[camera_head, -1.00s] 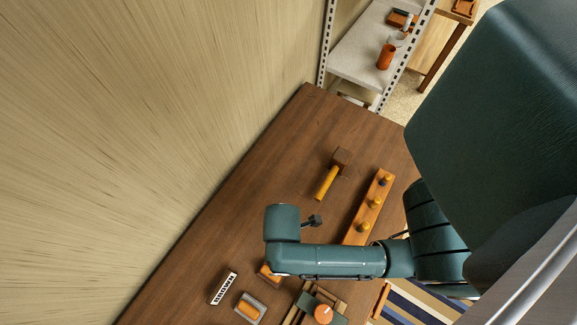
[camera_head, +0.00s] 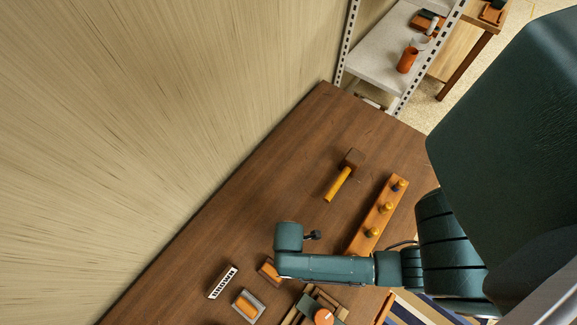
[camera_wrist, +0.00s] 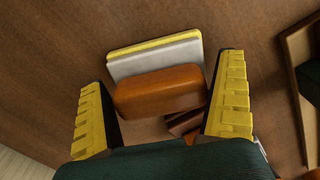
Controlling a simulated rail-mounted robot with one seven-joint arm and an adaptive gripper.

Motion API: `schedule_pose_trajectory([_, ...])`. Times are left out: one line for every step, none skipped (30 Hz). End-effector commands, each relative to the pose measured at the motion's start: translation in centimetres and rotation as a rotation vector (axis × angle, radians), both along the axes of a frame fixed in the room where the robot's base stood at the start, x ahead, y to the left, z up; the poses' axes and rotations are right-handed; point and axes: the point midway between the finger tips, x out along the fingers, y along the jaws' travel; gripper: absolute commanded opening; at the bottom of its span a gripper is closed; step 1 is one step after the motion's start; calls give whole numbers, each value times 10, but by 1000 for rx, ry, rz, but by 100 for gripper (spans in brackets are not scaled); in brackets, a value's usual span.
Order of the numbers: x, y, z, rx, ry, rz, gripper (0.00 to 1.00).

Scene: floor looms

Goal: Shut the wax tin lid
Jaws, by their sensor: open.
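My gripper (camera_wrist: 165,115) is open in the wrist view, its yellow ribbed fingers apart. Between and beyond them is a rounded orange-brown block (camera_wrist: 160,90), in front of a pale grey slab (camera_wrist: 155,60) with a yellow far edge. A dark brown stepped piece (camera_wrist: 183,122) shows below the block, partly hidden. Nothing is gripped. In the head view a grey tray with an orange block (camera_head: 248,305) and a small brown box (camera_head: 269,271) lie near my arm. I cannot tell for sure which part is the wax tin lid.
A black-and-white striped piece (camera_head: 223,282) lies toward the wall. A wooden frame (camera_head: 292,316) with an orange knob (camera_head: 323,317) is at the bottom. A yellow-handled mallet (camera_head: 338,184) and a pegged wooden bar (camera_head: 360,241) lie farther up.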

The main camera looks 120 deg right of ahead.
Motion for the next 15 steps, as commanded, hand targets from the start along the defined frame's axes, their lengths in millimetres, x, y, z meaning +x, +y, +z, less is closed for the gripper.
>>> schedule_pose_trajectory([0, 0, 0, -1, -1, 0, 100])
schedule_pose_trajectory([0, 0, 0, -1, -1, 0, 100])
schedule_pose_trajectory([0, 0, 0, -1, -1, 0, 100])
schedule_pose_trajectory([0, 0, 0, -1, -1, 0, 100])
schedule_pose_trajectory([0, 0, 0, -1, -1, 0, 100])
schedule_pose_trajectory([0, 0, 0, 0, -1, 0, 92])
schedule_pose_trajectory([0, 0, 0, 0, -1, 0, 87])
schedule_pose_trajectory([0, 0, 0, 0, -1, 0, 81])
schedule_pose_trajectory([0, 0, 1, 0, -1, 0, 73])
schedule_pose_trajectory([0, 0, 1, 0, -1, 0, 67])
schedule_pose_trajectory([0, 0, 1, 0, -1, 0, 62])
schedule_pose_trajectory([0, 0, 1, 0, -1, 1, 54])
schedule_pose_trajectory([0, 0, 1, 0, -1, 1, 48])
schedule_pose_trajectory([0, 0, 1, -1, -1, 1, 47])
schedule_pose_trajectory([0, 0, 1, -1, -1, 1, 47])
